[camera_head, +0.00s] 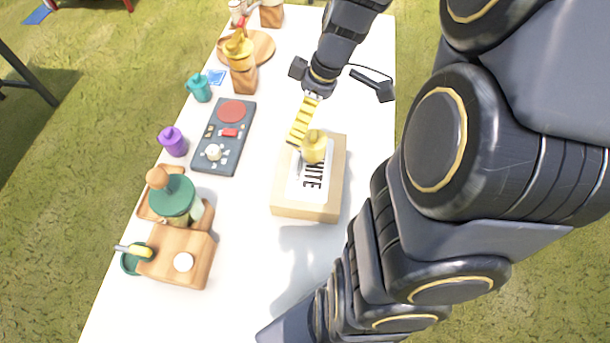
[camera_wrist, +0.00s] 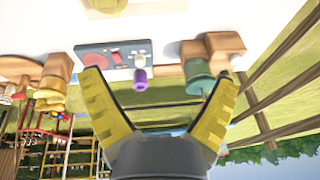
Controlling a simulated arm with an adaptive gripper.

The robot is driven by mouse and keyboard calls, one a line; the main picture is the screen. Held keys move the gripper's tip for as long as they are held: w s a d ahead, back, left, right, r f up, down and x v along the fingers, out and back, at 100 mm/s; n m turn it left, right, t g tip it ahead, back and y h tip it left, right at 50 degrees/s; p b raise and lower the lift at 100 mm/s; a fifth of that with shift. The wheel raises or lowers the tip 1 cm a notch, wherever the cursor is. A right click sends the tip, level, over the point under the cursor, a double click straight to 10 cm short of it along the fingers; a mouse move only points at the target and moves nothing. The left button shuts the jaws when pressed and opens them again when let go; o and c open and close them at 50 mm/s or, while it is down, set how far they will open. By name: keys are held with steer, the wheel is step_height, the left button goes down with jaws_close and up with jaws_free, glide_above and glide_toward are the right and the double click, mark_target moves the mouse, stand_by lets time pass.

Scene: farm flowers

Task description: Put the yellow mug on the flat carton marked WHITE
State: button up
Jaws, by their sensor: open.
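The yellow mug (camera_head: 315,147) stands on the flat carton (camera_head: 282,194), near its far edge. The carton is light brown with a white label; the letters "ITE" show, and the mug covers the start of the word. My gripper (camera_head: 299,133) is just left of the mug, its yellow fingers apart from it as far as I can tell. In the wrist view my gripper (camera_wrist: 161,75) is open with nothing between the fingers. A yellow thing, likely the mug (camera_wrist: 105,5), is cut off at the top edge there.
A dark panel (camera_head: 223,152) with a red disc lies left of the carton. A purple mug (camera_head: 173,141) and a teal mug (camera_head: 199,88) stand on the left edge. Wooden blocks with a green-lidded pot (camera_head: 174,196) stand at front left. White table (camera_head: 260,260) is free in front.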

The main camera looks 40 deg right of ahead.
steer(key=s+a+r+m+g+h, duration=0.1)
steer(key=s+a+r+m, duration=0.2)
steer(key=s+a, duration=0.3)
steer(key=s+a+r+m+g+h, duration=0.2)
steer(key=s+a, duration=0.4)
steer(key=s, duration=0.4)
steer(key=shift+r+m, duration=0.55)
steer(key=shift+m, duration=0.75)
